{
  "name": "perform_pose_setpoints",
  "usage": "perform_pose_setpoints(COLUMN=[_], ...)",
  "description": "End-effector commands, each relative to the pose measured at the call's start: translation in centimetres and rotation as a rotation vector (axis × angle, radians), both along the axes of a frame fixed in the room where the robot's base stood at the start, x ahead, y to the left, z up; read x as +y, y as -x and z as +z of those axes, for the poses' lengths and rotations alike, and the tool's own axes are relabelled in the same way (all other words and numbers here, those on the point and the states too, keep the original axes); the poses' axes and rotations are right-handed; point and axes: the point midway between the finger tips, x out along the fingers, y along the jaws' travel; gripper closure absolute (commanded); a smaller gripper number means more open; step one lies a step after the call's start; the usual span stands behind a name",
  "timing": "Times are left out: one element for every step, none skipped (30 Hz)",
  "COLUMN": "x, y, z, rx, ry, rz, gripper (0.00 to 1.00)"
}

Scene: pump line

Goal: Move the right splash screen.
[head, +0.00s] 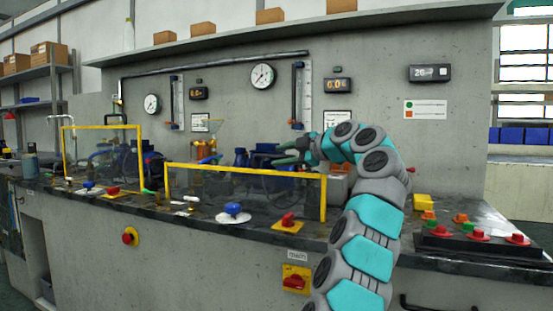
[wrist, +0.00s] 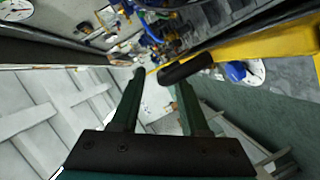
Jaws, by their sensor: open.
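The right splash screen (head: 245,170) is a clear panel in a yellow frame, standing upright on the bench front in the head view. Its yellow top bar (wrist: 270,45) runs in from the right in the wrist view. A short dark cylinder (wrist: 185,69) lies in line with that bar, by the right finger's tip. My gripper (head: 288,153) is just above the bar, right of its middle, in the head view. In the wrist view my gripper (wrist: 160,76) is open, its fingers apart. I cannot tell whether the right finger touches the cylinder.
The left splash screen (head: 100,128) stands farther left. Behind the right screen are a blue pump (head: 262,152) and gauges. A blue valve (head: 233,209) and a red switch (head: 288,220) sit before it. A button box (head: 478,240) is at the right.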

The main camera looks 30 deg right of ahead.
Motion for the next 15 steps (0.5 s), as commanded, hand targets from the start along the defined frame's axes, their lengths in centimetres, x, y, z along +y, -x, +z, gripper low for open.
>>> perform_pose_setpoints(x=[-0.3, -0.4, -0.6, -0.7, -0.9, -1.1, -1.2, -1.3, -1.4, -1.5, -1.5, -1.6, -1.6, -1.6, -1.6], y=[0.8, 1.3, 1.9, 2.3, 2.8, 3.3, 3.7, 4.0, 4.4, 4.6, 4.8, 4.9, 4.9, 5.0, 4.9], z=[0.1, 0.2, 0.3, 0.4, 0.5, 0.7, 0.8, 0.8, 0.9, 0.9, 0.9, 1.0, 1.0, 1.0, 1.0], rx=[-0.002, -0.001, 0.000, 0.001, 0.001, 0.000, 0.001, 0.002, 0.002, 0.004, 0.004, 0.004, 0.005, 0.005, 0.005], ry=[0.001, 0.001, 0.001, 0.000, 0.000, 0.000, -0.001, -0.001, -0.001, -0.002, -0.001, -0.002, -0.002, -0.002, -0.002], rz=[-0.001, 0.000, 0.002, 0.002, 0.002, 0.001, 0.001, 0.002, 0.002, 0.002, 0.003, 0.004, 0.004, 0.004, 0.004], gripper=[0.55, 0.55, 0.55, 0.55, 0.55, 0.55, 0.55, 0.55, 0.55, 0.55, 0.55, 0.55, 0.55, 0.55, 0.55])
